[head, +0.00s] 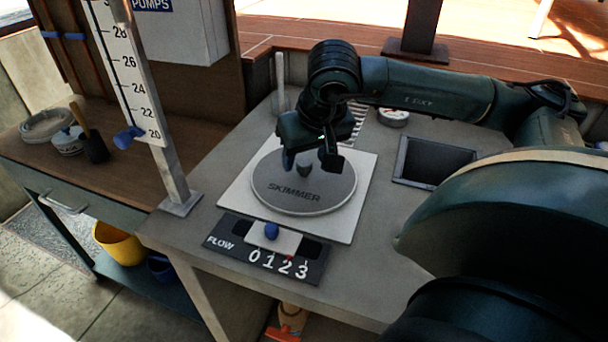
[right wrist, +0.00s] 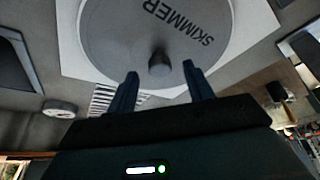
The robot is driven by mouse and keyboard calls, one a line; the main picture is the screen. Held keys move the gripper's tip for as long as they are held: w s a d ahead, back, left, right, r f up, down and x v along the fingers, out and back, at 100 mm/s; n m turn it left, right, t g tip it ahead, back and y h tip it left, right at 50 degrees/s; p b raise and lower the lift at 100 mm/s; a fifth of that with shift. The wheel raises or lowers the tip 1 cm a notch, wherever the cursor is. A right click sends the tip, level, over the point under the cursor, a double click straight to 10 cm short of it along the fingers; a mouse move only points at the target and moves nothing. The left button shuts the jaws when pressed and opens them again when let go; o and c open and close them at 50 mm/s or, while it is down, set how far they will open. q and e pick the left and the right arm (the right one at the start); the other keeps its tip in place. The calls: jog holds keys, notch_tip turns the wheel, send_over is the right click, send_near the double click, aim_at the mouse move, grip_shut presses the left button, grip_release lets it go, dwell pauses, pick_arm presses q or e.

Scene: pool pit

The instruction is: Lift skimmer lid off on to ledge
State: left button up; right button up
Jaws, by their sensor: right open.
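The round grey skimmer lid (head: 305,194), marked SKIMMER, lies flat on a white square plate (head: 359,185) set on the grey bench. A dark knob (head: 304,170) stands up from the lid. My right gripper (head: 310,162) is above the lid's far part, with its fingers open and pointing down near the knob. In the right wrist view the lid (right wrist: 125,45) shows with its knob (right wrist: 160,64) ahead of and between the two open fingertips (right wrist: 161,76). I see no contact between fingers and knob. My left gripper is not in view. I cannot tell which surface is the ledge.
A FLOW panel (head: 270,248) with a blue-knobbed slider sits in front of the lid. A square dark opening (head: 434,163) and a round gauge (head: 393,117) are to the right. A scale post (head: 150,110) stands left. Bare bench (head: 375,260) lies right of the panel.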

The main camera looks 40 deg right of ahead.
jog(key=shift+x, duration=0.75)
jog(key=shift+c, duration=0.4)
jog(key=shift+w, duration=0.1)
grip_shut()
